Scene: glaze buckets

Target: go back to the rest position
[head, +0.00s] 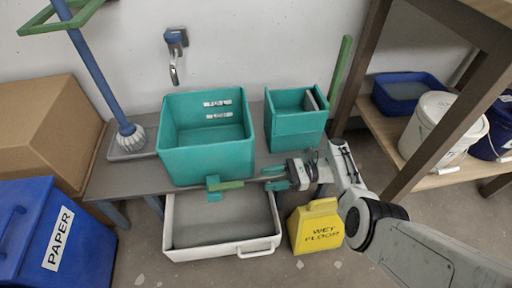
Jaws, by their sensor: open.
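My gripper (268,178) is in the head view, just in front of the grey bench (125,178). Its two teal fingers point left and stand apart, with nothing seen between them. A small teal and green piece (226,186) is at the bench's front edge, left of the fingertips and apart from them. Behind it stands a large teal bin (207,160), open at the top with white labels on its back wall. A smaller teal bin (297,132) stands to its right, behind my gripper. My arm comes in from the lower right.
A blue paper bin (58,240) and cardboard box (45,125) stand left. A wooden shelf (440,180) with a white bucket (430,130) stands right, near my arm.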

